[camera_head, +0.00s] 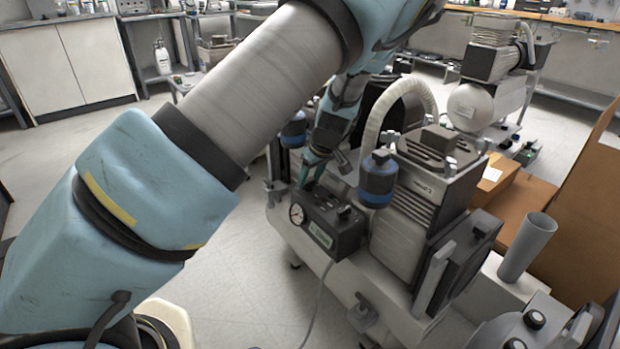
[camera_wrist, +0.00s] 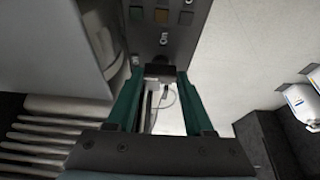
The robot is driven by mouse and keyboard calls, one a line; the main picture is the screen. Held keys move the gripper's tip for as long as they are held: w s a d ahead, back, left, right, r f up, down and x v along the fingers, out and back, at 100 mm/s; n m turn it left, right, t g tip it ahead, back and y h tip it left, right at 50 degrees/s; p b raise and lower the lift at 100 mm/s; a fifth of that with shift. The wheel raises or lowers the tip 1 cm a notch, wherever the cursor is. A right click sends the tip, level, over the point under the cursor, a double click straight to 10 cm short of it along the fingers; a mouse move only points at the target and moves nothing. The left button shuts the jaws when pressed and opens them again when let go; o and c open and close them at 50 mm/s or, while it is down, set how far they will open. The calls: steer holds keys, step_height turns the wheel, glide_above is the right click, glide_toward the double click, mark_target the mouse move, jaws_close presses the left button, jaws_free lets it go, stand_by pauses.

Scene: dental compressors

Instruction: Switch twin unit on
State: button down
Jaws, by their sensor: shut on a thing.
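The compressor unit (camera_head: 405,225) stands on a pale base at centre right in the head view. On its front left is a dark control box (camera_head: 335,240) with a round gauge and a small green label. My gripper (camera_head: 306,180) reaches down to the far left end of this box. In the wrist view, the two green fingers of my gripper (camera_wrist: 159,74) are closed on a small dark block (camera_wrist: 160,71) at the end of a grey panel (camera_wrist: 160,42). The block looks like a switch or knob; its setting cannot be told.
A grey tube (camera_head: 527,245) and cardboard boxes (camera_head: 570,200) stand at right. Another compressor (camera_head: 490,90) stands behind. Open floor (camera_head: 245,270) lies left of the unit.

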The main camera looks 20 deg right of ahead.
steer(key=shift+m, duration=0.3)
steer(key=m+h, duration=0.1)
steer(key=m, duration=0.2)
steer(key=shift+a+p, duration=0.2)
steer(key=shift+p, duration=0.15)
steer(key=m+h, duration=0.1)
steer(key=m, duration=0.2)
steer(key=m+g+h, duration=0.1)
steer(key=m, duration=0.1)
steer(key=shift+w+a+m+h, duration=0.15)
steer(key=shift+m+h, duration=0.15)
steer(key=shift+m, duration=0.1)
steer(key=m+p, duration=0.1)
steer(key=m, duration=0.1)
steer(key=m+g+h+p, duration=0.1)
steer(key=m, duration=0.1)
steer(key=shift+r+m+p, duration=0.2)
steer(key=shift+m+p, duration=0.1)
steer(key=shift+p, duration=0.05)
steer(key=m+g+p, duration=0.1)
steer(key=m+p, duration=0.1)
steer(key=shift+w+m+h, duration=0.1)
steer(key=shift+m+h, duration=0.2)
steer(key=shift+m, duration=0.1)
steer(key=shift+f+m+g+p, duration=0.15)
steer(key=shift+m+g+p, duration=0.15)
steer(key=shift+m+p, duration=0.3)
